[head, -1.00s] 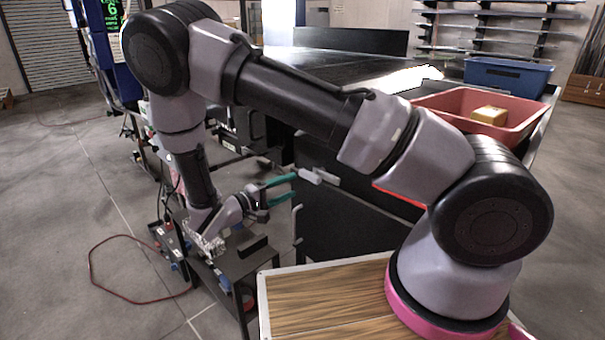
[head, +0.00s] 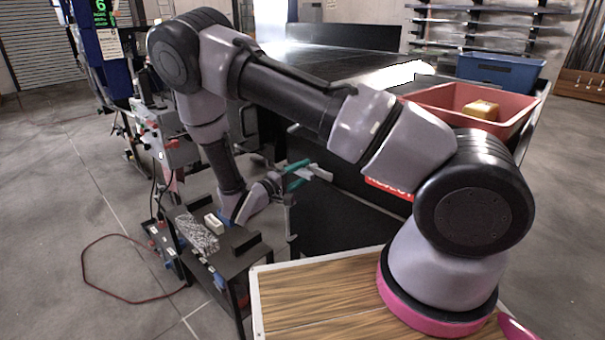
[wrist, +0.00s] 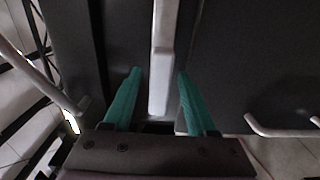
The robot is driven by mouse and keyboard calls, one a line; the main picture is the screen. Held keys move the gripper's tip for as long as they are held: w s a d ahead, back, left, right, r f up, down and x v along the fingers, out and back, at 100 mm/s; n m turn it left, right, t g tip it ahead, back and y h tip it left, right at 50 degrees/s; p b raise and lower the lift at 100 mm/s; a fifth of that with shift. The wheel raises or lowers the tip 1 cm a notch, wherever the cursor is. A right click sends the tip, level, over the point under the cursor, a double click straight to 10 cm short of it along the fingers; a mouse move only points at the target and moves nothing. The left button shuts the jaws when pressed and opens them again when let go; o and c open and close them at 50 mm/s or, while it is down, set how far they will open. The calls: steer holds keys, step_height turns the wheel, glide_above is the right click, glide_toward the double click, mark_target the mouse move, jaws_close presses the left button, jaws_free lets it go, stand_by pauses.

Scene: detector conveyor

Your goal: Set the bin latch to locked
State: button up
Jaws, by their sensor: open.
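The latch shows as a pale grey lever (head: 320,173) on the dark panel below the conveyor in the head view. In the wrist view the pale lever (wrist: 162,55) runs down from the top edge, and its lower end lies between my teal fingers. My gripper (head: 303,174) is at the lever in the head view. In the wrist view my gripper (wrist: 158,72) is open, with a visible gap on each side of the lever. I cannot tell whether either finger touches it. The lever's pivot is not clearly visible.
A red bin (head: 503,129) with a yellow box (head: 481,110) stands at the right, partly behind my arm. A blue bin (head: 500,72) is behind it. A black cart (head: 240,262) with small items stands below my gripper. A red cable (head: 95,285) lies on the floor.

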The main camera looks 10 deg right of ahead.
jaws_close()
stand_by(1.4)
